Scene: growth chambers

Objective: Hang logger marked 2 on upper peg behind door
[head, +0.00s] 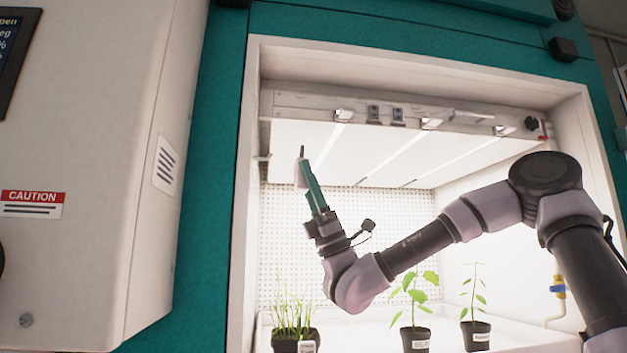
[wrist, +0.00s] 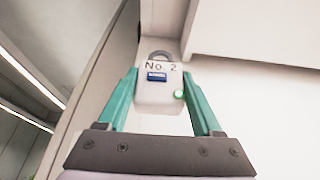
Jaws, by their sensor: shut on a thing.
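A small white logger (wrist: 158,98) marked "No. 2" shows in the wrist view, with a blue display, a green light and a grey hanging loop on top. My gripper (wrist: 160,84) is shut on it, with one teal finger on each side. In the head view my gripper (head: 308,185) points up inside the chamber opening, near its left side. The logger (head: 299,173) shows there edge-on at the fingertips, its dark loop upward. A small light projection (head: 262,157) sits on the left inner wall, left of the logger and apart from it; I cannot tell whether it is a peg.
The open chamber has a pale frame (head: 240,200) at left and a lamp rail (head: 410,112) across the top. Several potted plants, including a grassy one in a black pot (head: 285,343), stand below my arm.

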